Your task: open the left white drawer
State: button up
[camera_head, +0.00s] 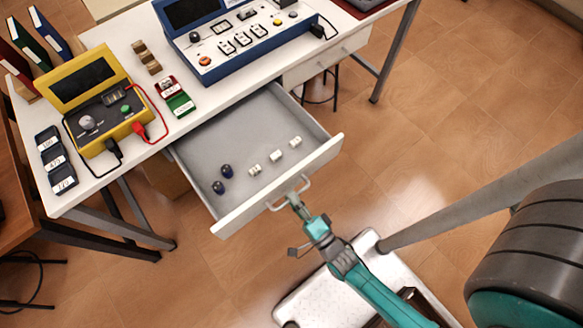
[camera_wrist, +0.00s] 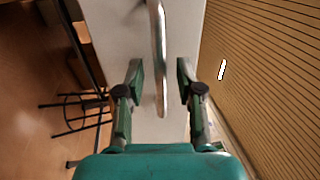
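The left white drawer (camera_head: 265,125) is pulled far out from under the white table in the head view. Several small cylinders lie inside, some dark blue (camera_head: 222,178) and some whitish (camera_head: 274,156). Its bar handle (camera_head: 289,193) is on the front panel, and my gripper (camera_head: 296,203) is at that handle. In the wrist view the handle (camera_wrist: 158,50) runs between the two fingers of my gripper (camera_wrist: 158,82). The fingers stand apart with gaps on both sides of the bar, so my gripper is open around the handle.
The white table (camera_head: 115,160) carries a yellow meter (camera_head: 100,105), a blue console (camera_head: 235,40) and small labelled blocks. A second drawer (camera_head: 325,58), shut, is to the right. A stool (camera_head: 322,88) stands below it. The floor (camera_head: 460,110) at right is clear.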

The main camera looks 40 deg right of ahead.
jog(key=s+f, duration=0.1)
jog(key=s, duration=0.5)
jog(key=shift+s+f, duration=0.15)
jog(key=shift+s, duration=0.05)
dwell(0.4)
